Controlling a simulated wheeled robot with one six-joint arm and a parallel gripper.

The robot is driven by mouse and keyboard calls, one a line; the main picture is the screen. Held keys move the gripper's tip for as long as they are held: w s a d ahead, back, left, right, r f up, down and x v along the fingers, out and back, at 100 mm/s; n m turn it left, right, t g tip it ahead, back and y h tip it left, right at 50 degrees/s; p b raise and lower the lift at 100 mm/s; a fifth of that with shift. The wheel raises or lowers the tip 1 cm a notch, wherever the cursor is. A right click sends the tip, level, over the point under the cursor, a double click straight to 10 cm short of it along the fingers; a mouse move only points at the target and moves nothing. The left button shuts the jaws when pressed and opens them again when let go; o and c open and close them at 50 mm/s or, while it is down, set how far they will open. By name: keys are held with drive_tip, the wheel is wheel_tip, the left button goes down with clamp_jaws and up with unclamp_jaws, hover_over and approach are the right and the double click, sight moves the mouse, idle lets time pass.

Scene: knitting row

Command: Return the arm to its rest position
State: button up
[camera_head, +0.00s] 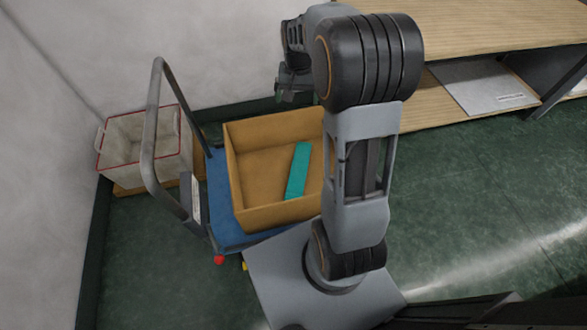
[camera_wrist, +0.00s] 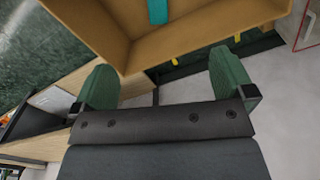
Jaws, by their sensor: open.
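My arm stands bent upright in the camera_head view, in front of the wooden shelf. My gripper (camera_head: 296,92) hangs at the upper end of the arm, partly hidden behind it, near the far edge of the cardboard box (camera_head: 243,192). In the camera_wrist view my gripper (camera_wrist: 166,84) shows two green fingers spread wide with nothing between them. The box (camera_wrist: 222,32) shows beyond the fingers, apart from them. A teal block (camera_head: 298,170) lies inside the box; its end also shows in the camera_wrist view (camera_wrist: 157,12).
The box sits on a blue trolley (camera_head: 222,228) with a grey handle (camera_head: 152,130). A white bin with a red rim (camera_head: 145,152) stands by the left wall. A wooden shelf unit (camera_head: 480,35) is at the back right. Green floor (camera_head: 475,215) is clear on the right.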

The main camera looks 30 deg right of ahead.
idle(0.3)
drive_tip(key=s+a+r+n+t+p, duration=0.1)
drive_tip(key=s+a+r+n+p, duration=0.2)
drive_tip(key=s+a+r+p, duration=0.2)
drive_tip(key=s+a+r+n+t+p, duration=0.2)
drive_tip(key=s+a+r+p, duration=0.3)
drive_tip(key=s+r+p, duration=0.3)
drive_tip(key=s+r+n, duration=0.1)
drive_tip(key=s+r, duration=0.3)
drive_tip(key=r, duration=0.1)
drive_tip(key=shift+s+a+r+t, duration=0.2)
drive_tip(key=shift+a+r+t, duration=0.1)
drive_tip(key=shift+r, duration=0.05)
drive_tip(key=shift+c, duration=0.4)
